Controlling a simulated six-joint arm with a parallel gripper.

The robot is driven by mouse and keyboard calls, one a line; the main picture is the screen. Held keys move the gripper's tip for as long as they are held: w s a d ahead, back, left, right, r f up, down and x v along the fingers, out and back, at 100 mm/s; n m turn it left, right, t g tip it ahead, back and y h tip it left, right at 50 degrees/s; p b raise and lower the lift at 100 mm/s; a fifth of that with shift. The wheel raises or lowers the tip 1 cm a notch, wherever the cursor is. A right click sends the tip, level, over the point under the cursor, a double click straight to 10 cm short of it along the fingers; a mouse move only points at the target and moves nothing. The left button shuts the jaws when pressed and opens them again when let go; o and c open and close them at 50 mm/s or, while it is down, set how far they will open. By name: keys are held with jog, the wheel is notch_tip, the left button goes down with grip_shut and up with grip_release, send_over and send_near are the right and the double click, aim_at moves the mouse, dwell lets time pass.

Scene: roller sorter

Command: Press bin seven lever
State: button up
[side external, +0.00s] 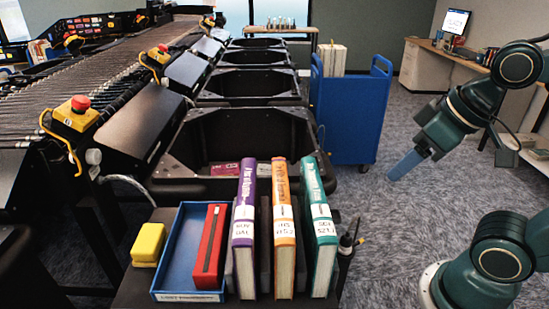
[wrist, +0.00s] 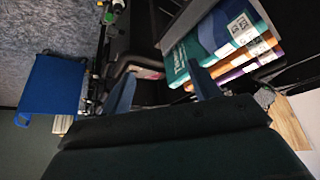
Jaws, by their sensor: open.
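My gripper (side external: 405,166) hangs in the air at the right in the side view, with blue fingers pointing down and left, clear of the bins and books. In the wrist view its two blue fingers (wrist: 160,72) are apart with nothing held between them. A row of black bins (side external: 190,135) runs along the sorter; the nearest holds a few books. I cannot make out a bin number or tell which part is the bin seven lever. A round grey knob (side external: 93,156) shows at the sorter's near edge, far from my gripper.
Purple (side external: 245,225), orange (side external: 284,225) and teal (side external: 320,225) books stand on the near table beside a blue tray (side external: 170,270) with a red item and a yellow block (side external: 149,243). Red buttons on yellow boxes (side external: 75,117) line the sorter. A blue cart (side external: 345,120) stands behind.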

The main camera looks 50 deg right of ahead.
jog(key=shift+w, duration=0.1)
jog(key=c, duration=0.9)
jog(key=shift+w, duration=0.15)
jog(key=c, duration=0.3)
jog(key=shift+w+d+f, duration=0.15)
jog(key=shift+w, duration=0.1)
grip_shut()
jog(key=w+d+f+m+g, duration=0.1)
jog(key=w+d+f, duration=1)
jog(key=w+f, duration=0.3)
jog(key=s+d+f, duration=0.1)
jog(key=d+f, duration=0.2)
jog(key=f, duration=0.5)
jog(key=s+d+f+m, duration=0.1)
jog(key=d+f, duration=0.3)
jog(key=f, duration=0.3)
jog(key=s+d+f+m+g+h, duration=0.1)
jog(key=d+f, duration=0.2)
jog(key=f, duration=0.5)
jog(key=shift+s+d+f, duration=0.2)
jog(key=shift+s+f, duration=0.15)
